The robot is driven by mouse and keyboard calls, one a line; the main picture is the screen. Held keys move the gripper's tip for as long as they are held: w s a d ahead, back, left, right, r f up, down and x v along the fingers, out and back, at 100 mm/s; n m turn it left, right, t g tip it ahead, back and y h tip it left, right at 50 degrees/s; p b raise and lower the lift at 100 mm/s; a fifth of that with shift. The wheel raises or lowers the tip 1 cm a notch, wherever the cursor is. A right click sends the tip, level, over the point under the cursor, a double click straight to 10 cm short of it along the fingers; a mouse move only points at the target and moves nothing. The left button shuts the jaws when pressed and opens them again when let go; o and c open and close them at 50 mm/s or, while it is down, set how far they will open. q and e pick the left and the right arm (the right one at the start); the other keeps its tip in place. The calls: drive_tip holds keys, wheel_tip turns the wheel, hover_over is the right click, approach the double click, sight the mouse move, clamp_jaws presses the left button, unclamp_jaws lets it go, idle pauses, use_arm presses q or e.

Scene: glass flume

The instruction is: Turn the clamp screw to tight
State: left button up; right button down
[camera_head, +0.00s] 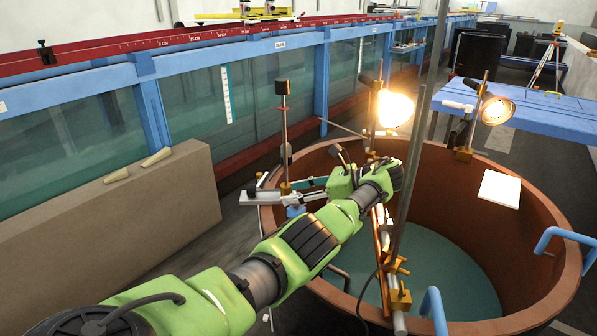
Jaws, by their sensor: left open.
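My left arm reaches in from the lower left, over the near rim of the round brown tub. Its gripper (296,191) points left, with its fingers apart, close to an upright rod (285,125) with a brass clamp (285,187) at its foot, by the tub's left rim. I cannot tell whether a finger touches it. Other brass clamps with screws (401,266) sit on a bar across the tub, and one (465,153) is at the back rim under a lamp. Which screw is the clamp screw of the task is not clear. My right gripper does not show.
The brown tub (545,215) holds greenish water. Tall metal rods (407,190) and lit lamps (394,109) rise from it. The glass flume (255,95) runs behind; a blue table (550,115) stands at the right.

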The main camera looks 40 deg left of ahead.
use_arm(q)
drive_tip(key=shift+s+r, duration=0.15)
drive_tip(key=shift+r, duration=0.55)
wheel_tip(320, 180, up, 8)
drive_tip(key=shift+s+a+f, duration=0.15)
